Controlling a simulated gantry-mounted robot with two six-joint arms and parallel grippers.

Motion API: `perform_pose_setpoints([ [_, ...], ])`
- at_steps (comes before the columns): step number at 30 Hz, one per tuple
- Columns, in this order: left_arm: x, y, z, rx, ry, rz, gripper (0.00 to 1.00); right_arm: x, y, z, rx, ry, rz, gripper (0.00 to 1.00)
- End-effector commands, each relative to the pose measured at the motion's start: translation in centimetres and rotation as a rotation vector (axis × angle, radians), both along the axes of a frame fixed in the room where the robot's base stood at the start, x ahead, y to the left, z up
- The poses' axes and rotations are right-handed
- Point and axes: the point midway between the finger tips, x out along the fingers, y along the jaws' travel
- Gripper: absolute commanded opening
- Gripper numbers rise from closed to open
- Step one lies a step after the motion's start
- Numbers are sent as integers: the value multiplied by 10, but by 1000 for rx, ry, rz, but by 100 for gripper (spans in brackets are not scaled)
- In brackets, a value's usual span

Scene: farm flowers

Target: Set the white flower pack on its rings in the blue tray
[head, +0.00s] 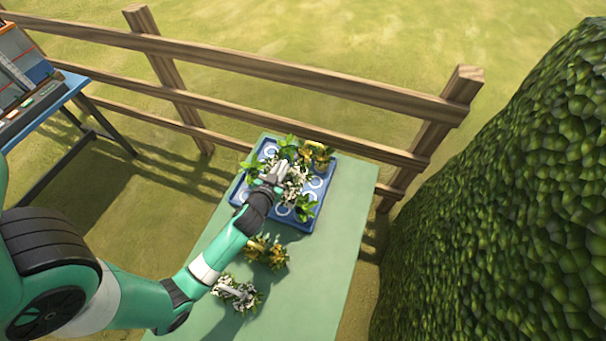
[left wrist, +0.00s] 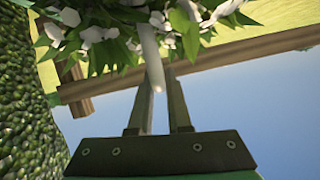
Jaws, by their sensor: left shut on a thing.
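My left gripper (head: 272,180) is over the middle of the blue tray (head: 325,191) in the head view. It is shut on a white flower pack (head: 295,181). In the left wrist view the fingers (left wrist: 160,100) close on the pack's pale upright handle, with white blooms (left wrist: 100,35) and green leaves around it. White rings (head: 316,183) show in bare spots of the tray. The pack and gripper hide the rings beneath them, so I cannot tell whether the pack touches the tray. My right gripper is out of view.
Yellow flowers (head: 318,152) and green plants (head: 305,208) stand in the tray. A yellow flower pack (head: 265,252) and another white flower pack (head: 237,293) rest on the green table (head: 338,245). A wooden fence (head: 290,75) runs behind; a hedge (head: 500,210) stands at the right.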

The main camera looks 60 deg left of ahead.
Motion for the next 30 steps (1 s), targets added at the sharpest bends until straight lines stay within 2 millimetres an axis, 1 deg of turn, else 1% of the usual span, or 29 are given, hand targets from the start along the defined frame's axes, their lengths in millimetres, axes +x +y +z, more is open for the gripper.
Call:
perform_pose_setpoints([
  [1, 11, 4, -8, 4, -7, -3, 0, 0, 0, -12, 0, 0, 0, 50],
  [8, 52, 21, -29, 4, -6, -2, 0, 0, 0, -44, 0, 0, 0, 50],
  [9, 55, 23, -39, 3, -5, -1, 0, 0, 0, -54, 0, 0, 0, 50],
  [15, 77, 32, -67, 2, -4, -1, 0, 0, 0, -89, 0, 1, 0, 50],
  [18, 84, 34, -74, 2, -2, -1, 0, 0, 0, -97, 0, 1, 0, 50],
  [25, 87, 36, -74, 2, -2, -1, 0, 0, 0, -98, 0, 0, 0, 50],
  [29, 94, 39, -87, 3, -4, -2, 0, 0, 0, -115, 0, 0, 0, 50],
  [30, 94, 39, -95, 1, -2, -1, 0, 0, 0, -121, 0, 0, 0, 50],
])
